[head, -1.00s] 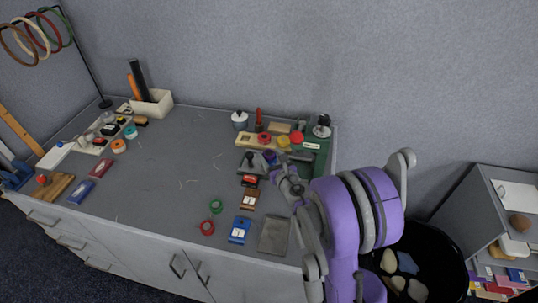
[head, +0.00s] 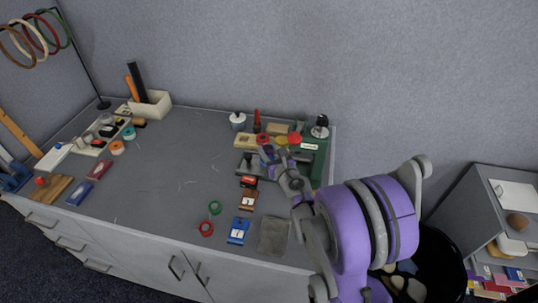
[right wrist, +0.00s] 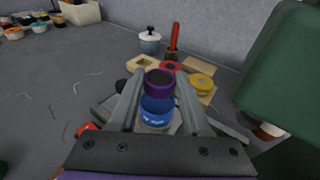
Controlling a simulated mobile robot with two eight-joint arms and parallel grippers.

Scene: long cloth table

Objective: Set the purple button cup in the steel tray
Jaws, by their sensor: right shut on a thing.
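The purple button cup (right wrist: 159,82) is between the fingertips of my right gripper (right wrist: 159,76), which is shut on it. A blue cup with white lettering (right wrist: 156,110) shows just below it in the right wrist view, between the fingers; whether the two touch is unclear. In the head view my right gripper (head: 276,156) is over the back right of the table, and the small cup there is partly hidden. The steel tray (head: 273,236) is a flat grey rectangle near the front right edge, with nothing visible in it. My left gripper is not in view.
Red (right wrist: 170,67) and yellow (right wrist: 201,83) round pieces sit on a pale wooden holder behind the cups. A white lidded pot (head: 238,121) stands farther back. A blue block (head: 238,231) is left of the tray. The table's middle is clear.

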